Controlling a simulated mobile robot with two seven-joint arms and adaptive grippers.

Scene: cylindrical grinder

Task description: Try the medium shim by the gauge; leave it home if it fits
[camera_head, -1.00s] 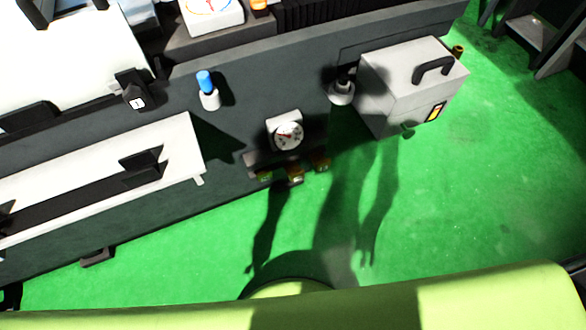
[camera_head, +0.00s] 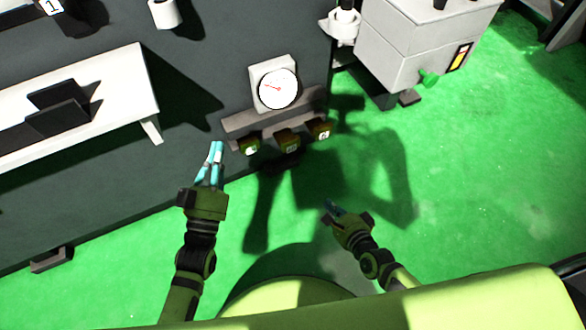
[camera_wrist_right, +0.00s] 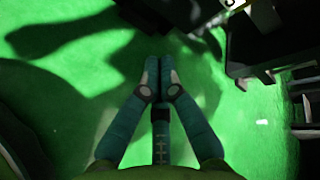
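A dial gauge (camera_head: 277,88) with a white face and red needle is mounted on the dark machine front.
A white panel (camera_head: 110,80) with a dark handle juts out at left. The green floor (camera_head: 480,180) is open at right.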

